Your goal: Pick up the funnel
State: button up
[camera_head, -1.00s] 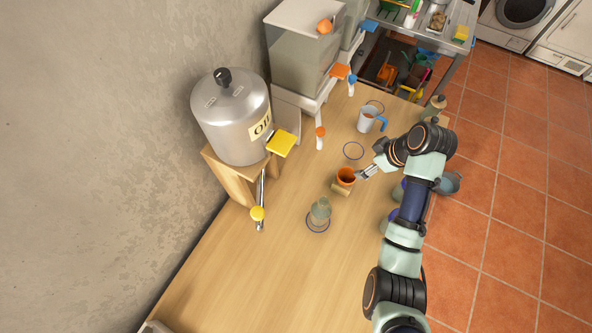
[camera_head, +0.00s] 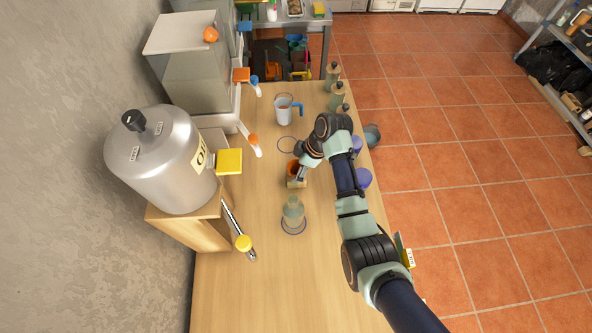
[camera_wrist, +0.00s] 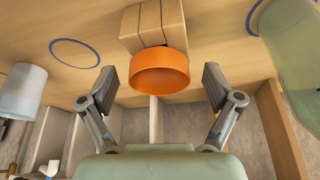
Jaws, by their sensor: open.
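The orange funnel (camera_head: 292,169) sits at a small wooden block stand (camera_head: 297,184) on the wooden table. In the wrist view, the wide orange rim of the funnel (camera_wrist: 159,74) faces me, and the wooden stand (camera_wrist: 150,25) is behind it. My gripper (camera_wrist: 158,90) is open, with one finger on each side of the funnel and visible gaps between them. In the head view, my gripper (camera_head: 301,173) is right by the funnel and partly covers it. The lower part of the funnel is hidden.
A greenish bottle (camera_head: 293,211) stands in a blue ring near the stand. A measuring jug (camera_head: 284,110) with a blue handle stands farther back. A steel oil drum (camera_head: 160,160) is on the left. Several bottles and purple items line the right edge. The front table is clear.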

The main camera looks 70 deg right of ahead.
jog(key=shift+w+f, duration=0.15)
jog(key=shift+f, duration=0.2)
jog(key=c, duration=1)
jog(key=shift+r, duration=0.2)
